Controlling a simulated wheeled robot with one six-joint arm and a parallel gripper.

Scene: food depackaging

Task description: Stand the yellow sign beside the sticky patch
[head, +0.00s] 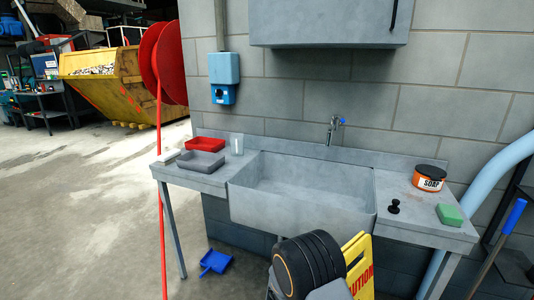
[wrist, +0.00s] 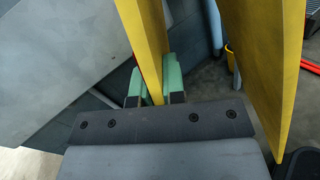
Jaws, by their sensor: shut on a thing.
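The yellow sign (head: 358,248) shows at the bottom of the head view, in front of the sink counter, with dark lettering that reads as "CAUTION". My arm covers its left part. In the wrist view the sign shows as two yellow panels (wrist: 262,65) spread apart. My gripper (wrist: 155,88) has its green-tipped fingers shut on the edge of the left panel. The sign's lower end is out of the head view, so I cannot tell whether it touches the floor. I see no sticky patch in either view.
The sink (head: 300,205) and its counter stand close ahead of the sign. A blue dustpan (head: 214,262) lies on the floor below the counter's left side. A blue-handled tool (head: 512,218) leans at the right. Open concrete floor (head: 90,200) lies to the left.

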